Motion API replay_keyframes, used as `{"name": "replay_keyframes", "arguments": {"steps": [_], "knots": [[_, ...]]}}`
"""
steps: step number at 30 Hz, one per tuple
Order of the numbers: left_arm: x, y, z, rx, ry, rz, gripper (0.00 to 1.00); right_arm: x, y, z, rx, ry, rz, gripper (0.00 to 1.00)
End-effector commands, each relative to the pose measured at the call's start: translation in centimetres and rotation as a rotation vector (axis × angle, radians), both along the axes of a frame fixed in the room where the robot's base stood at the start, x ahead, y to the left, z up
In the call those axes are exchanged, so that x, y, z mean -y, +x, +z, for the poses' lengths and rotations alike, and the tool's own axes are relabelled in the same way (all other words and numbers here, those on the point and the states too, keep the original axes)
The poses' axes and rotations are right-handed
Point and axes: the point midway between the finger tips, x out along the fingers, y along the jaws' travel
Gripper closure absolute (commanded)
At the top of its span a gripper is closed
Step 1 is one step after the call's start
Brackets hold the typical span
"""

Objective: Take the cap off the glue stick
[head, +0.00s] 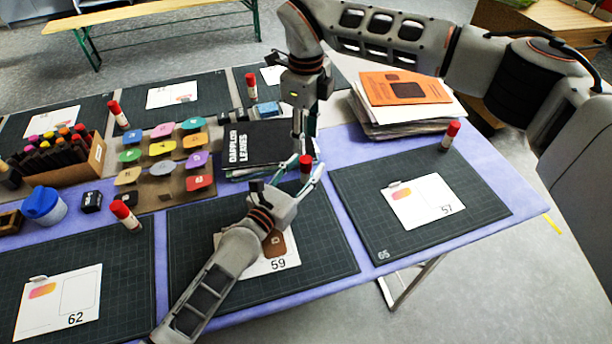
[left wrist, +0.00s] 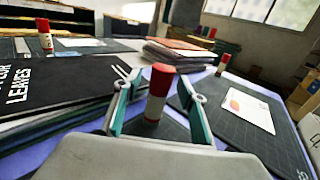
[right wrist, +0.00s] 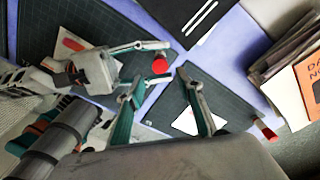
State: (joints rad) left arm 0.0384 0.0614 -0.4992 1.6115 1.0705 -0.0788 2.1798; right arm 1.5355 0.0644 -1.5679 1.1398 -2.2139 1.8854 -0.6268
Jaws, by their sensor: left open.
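A glue stick with a red cap (head: 306,161) stands upright near the back edge of the mat numbered 59. My left gripper (head: 290,174) is open at it. In the left wrist view the glue stick (left wrist: 157,92) stands between the two spread fingers, with no clear contact. My right gripper (head: 304,135) points down from above, just behind the cap. In the right wrist view its fingers (right wrist: 155,82) are apart and empty, and the red cap (right wrist: 160,64) lies just beyond their tips. The lower tube is partly hidden in the head view.
Another red-capped glue stick (head: 450,136) stands on the right mat (head: 470,185). A black book (head: 252,143) lies close behind my grippers. A paper stack (head: 405,112) is at the back right. Coloured tiles (head: 162,147) and a marker box (head: 95,158) are to the left.

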Motion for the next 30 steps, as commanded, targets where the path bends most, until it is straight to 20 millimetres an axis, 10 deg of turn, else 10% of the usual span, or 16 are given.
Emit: {"name": "replay_keyframes", "arguments": {"steps": [10,16,30], "knots": [[0.3,0.4,0.0,0.0,0.0,0.0,0.59,0.0,0.0,0.0,0.0,0.0,0.0,0.64],[0.3,0.4,0.0,0.0,0.0,0.0,1.0,0.0,0.0,0.0,0.0,0.0,0.0,0.64],[0.3,0.4,0.0,-0.001,0.001,0.0,1.0,0.0,0.2,3.2,0.005,-0.003,-0.055,0.59]]}}
